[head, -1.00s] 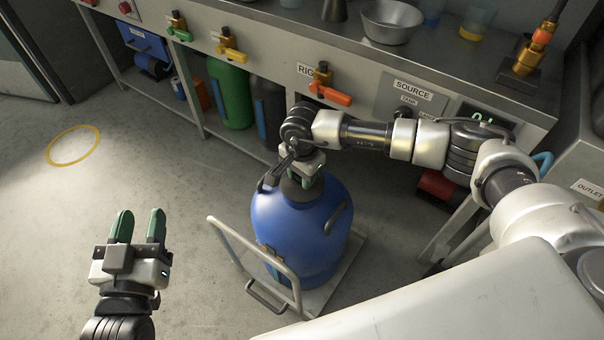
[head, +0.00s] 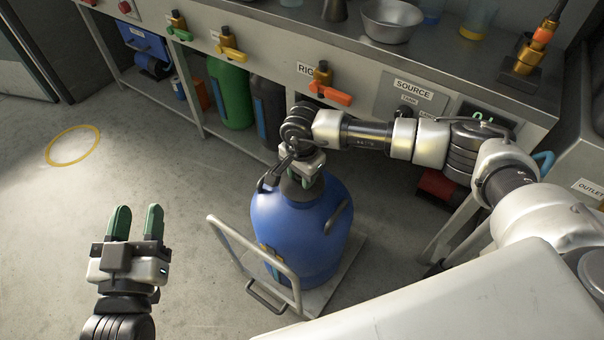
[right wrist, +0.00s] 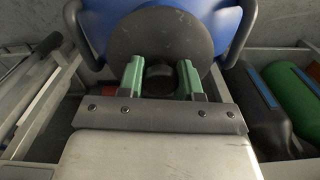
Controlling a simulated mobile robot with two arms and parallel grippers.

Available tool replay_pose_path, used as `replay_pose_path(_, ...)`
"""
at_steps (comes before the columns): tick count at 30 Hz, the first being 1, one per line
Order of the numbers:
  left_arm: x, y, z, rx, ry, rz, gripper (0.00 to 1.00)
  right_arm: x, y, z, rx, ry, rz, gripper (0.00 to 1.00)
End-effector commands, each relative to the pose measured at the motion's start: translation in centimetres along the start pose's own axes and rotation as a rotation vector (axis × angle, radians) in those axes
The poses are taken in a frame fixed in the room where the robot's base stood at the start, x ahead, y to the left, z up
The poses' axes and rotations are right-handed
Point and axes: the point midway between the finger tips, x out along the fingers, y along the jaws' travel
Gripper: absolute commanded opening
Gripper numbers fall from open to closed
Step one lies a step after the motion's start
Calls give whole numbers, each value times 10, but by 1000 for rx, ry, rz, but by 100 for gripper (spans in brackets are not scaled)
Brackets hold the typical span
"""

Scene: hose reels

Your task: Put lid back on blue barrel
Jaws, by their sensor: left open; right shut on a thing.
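The blue barrel (head: 290,222) stands upright on a small cart below the bench. A dark round lid (head: 300,190) is at the barrel's top; in the right wrist view the lid (right wrist: 165,38) covers the middle of the barrel's top (right wrist: 88,35). I cannot tell if it is fully seated. My right gripper (head: 304,176) is over the lid, shut on its dark knob; its green fingers also show in the right wrist view (right wrist: 162,80) on both sides of the knob. My left gripper (head: 134,224) is open and empty over the floor, left of the cart.
The cart (head: 340,268) has a raised metal handle (head: 250,254) on its near left side. The bench (head: 370,85) with valves runs behind. A green container (head: 229,92) stands on the shelf beneath. Floor at the left is clear, with a yellow ring (head: 73,145).

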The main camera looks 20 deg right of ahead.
Motion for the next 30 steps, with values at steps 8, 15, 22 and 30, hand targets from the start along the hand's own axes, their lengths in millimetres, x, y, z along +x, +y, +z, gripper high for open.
replay_pose_path(8, 0, 1, -2, -1, 14, 1, 43, 0, 0, 0, 0, 0, 0, 11)
replay_pose_path(15, 0, 1, -1, -2, 12, 2, 43, 0, 0, 0, 0, 0, 0, 47)
replay_pose_path(22, 0, 1, -1, -2, 11, 2, 43, 0, 0, 0, 0, 0, 0, 64)
replay_pose_path(30, 0, 1, -2, -2, 11, 2, 43, 0, 0, 0, 0, 0, 0, 90)
